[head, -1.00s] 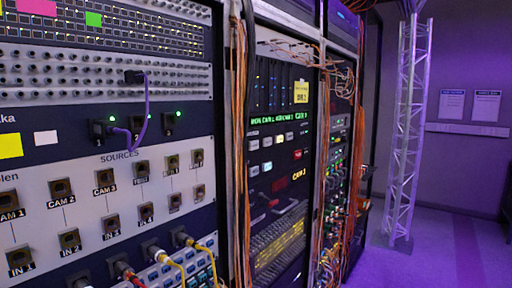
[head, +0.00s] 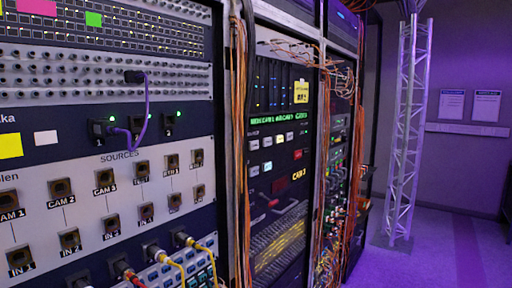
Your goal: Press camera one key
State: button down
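A dark switcher panel (head: 281,190) is set in the middle rack, with two short rows of small keys. The upper row has several pale keys (head: 267,141). The lettering on the keys is too small to read, so I cannot tell which is camera one. My gripper is not in view.
A patch panel (head: 125,160) at the left has labelled sockets, including a CAM 1 socket (head: 9,201), and plugged cables. Orange cables (head: 238,130) hang between the racks. A truss tower (head: 405,135) stands at the right, with open purple floor (head: 450,250) around it.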

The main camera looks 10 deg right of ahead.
aim_at(253, 145)
jog(key=z, duration=1.25)
jog(key=k, duration=0.15)
jog(key=u, duration=3.05)
jog(key=k, duration=0.15)
jog(key=u, duration=1.45)
jog(key=k, duration=1.25)
jog(key=z, duration=0.05)
